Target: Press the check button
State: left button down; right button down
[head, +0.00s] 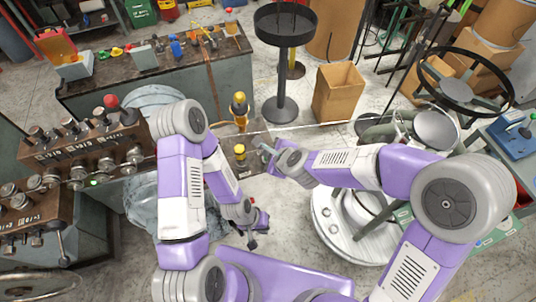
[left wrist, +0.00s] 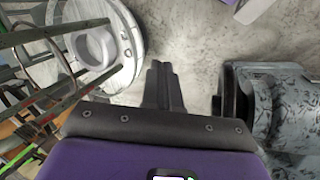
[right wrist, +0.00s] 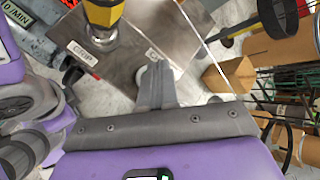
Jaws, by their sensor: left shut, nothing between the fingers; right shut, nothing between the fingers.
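A metal panel (right wrist: 125,45) shows in the right wrist view, with a "GRIP" label (right wrist: 83,52) and a second, partly readable label (right wrist: 154,53). A pale round part (right wrist: 143,77) lies behind my right fingertips, mostly hidden; I cannot tell if it is the check button or if the fingers touch it. My right gripper (right wrist: 158,68) is shut and empty over the panel; it shows in the head view (head: 266,152) beside a yellow-topped knob (head: 240,152). My left gripper (head: 258,229) is shut and empty, low above the floor; it also shows in the left wrist view (left wrist: 161,68).
A machine with levers and knobs (head: 85,140) stands at left, a workbench (head: 150,75) behind it. A black round stand (head: 285,60) and a cardboard box (head: 338,92) stand beyond the panel. A round white base (head: 325,225) is at the right. Pale floor lies between.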

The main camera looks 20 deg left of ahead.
jog(key=shift+r, duration=0.35)
notch_tip(320, 180, up, 5)
jog(key=p, duration=0.5)
dwell(0.3)
dwell(0.5)
